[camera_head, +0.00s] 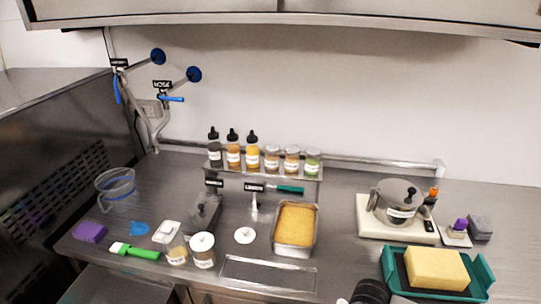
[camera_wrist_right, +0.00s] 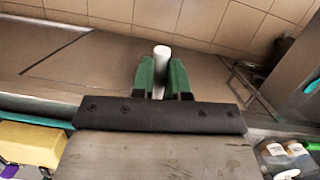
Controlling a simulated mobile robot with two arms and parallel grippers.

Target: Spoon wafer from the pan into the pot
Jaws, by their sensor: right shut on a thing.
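The metal pan (camera_head: 293,251) stands on the counter near its front middle, filled with golden-yellow wafer (camera_head: 296,225). The lidded metal pot (camera_head: 382,206) stands on a pale scale (camera_head: 374,230) to the right. In the right wrist view, the green fingers of my right gripper (camera_wrist_right: 161,80) are shut on a white, round-ended rod (camera_wrist_right: 162,56). The rest of the rod is hidden, so I cannot tell what tool it is. In the head view I cannot make out this gripper; only a dark cylindrical part shows at the bottom edge. My left gripper is out of view.
A green tray (camera_head: 481,277) with a yellow block (camera_head: 436,267) sits at front right. A bottle rack (camera_head: 262,168) stands behind the pan. A dark box (camera_head: 204,213), jars (camera_head: 203,252) and a green-handled brush (camera_head: 135,251) are to the left. Counter between pan and scale is clear.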

